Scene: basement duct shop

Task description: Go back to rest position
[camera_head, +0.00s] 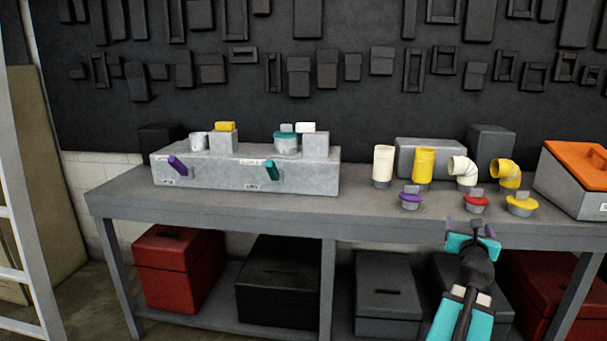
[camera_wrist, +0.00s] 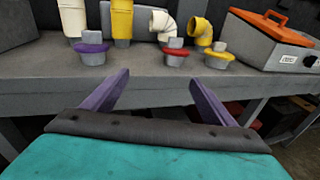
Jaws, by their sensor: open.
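My gripper (camera_head: 470,231) is at the front edge of the grey workbench (camera_head: 400,230), in front of the small capped pieces. In the wrist view my gripper (camera_wrist: 158,90) shows two purple fingers spread wide apart, with nothing between them. The teal arm reaches up from the bottom right of the head view.
Purple (camera_head: 411,198), red (camera_head: 477,202) and yellow (camera_head: 520,204) capped pieces stand near the edge. White and yellow pipes (camera_head: 424,165) stand behind. A grey duct box (camera_head: 245,178) is at left, an orange-lidded toolbox (camera_head: 575,185) at right. Bins (camera_head: 178,265) sit below.

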